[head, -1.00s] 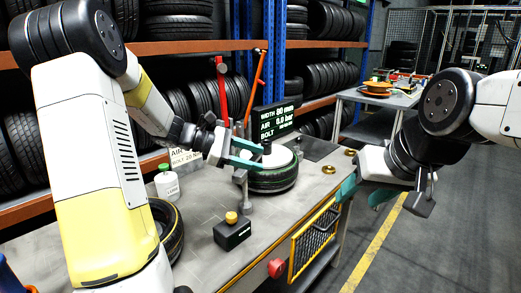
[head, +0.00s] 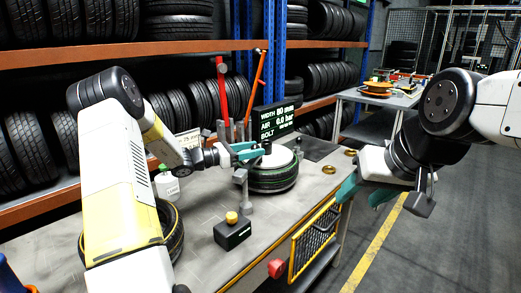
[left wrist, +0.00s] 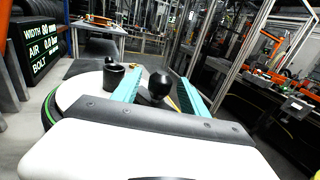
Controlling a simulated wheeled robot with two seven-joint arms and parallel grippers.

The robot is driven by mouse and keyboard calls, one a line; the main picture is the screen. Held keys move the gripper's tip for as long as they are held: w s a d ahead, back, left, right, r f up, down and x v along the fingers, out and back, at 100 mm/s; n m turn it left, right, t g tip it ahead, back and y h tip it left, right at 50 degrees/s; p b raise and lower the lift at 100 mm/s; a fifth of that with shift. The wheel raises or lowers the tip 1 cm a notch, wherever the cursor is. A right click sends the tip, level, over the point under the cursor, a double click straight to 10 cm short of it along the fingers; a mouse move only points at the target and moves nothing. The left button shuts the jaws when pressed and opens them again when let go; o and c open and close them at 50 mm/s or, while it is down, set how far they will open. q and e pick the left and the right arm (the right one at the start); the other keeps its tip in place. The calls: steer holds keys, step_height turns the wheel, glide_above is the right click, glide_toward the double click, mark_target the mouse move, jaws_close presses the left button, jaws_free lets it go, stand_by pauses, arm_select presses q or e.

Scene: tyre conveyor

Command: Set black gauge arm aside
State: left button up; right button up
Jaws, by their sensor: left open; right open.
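My left gripper (head: 252,152) is open beside the white disc on top of a tyre (head: 273,181) on the bench. In the left wrist view, a black ball knob (left wrist: 159,85) shows between its two teal fingers, with space at both sides. It looks like the knob of the black gauge arm, but the rest of that arm is hidden. A black cup-like piece (left wrist: 113,76) stands left of the fingers over the white disc. A grey post (head: 244,192) stands in front of the tyre. My right gripper (head: 365,191) is open and empty, right of the bench.
A black box with a yellow button (head: 232,230) and a white bottle (head: 167,183) stand on the bench. A display (head: 275,120) and red and orange levers (head: 221,90) are behind the tyre. Another tyre (head: 170,235) lies near my left arm.

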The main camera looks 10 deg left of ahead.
arm_select(q)
steer(key=shift+w+d, duration=0.25)
steer(key=shift+d, duration=0.2)
steer(key=shift+c, duration=0.4)
jaws_close()
stand_by(0.8)
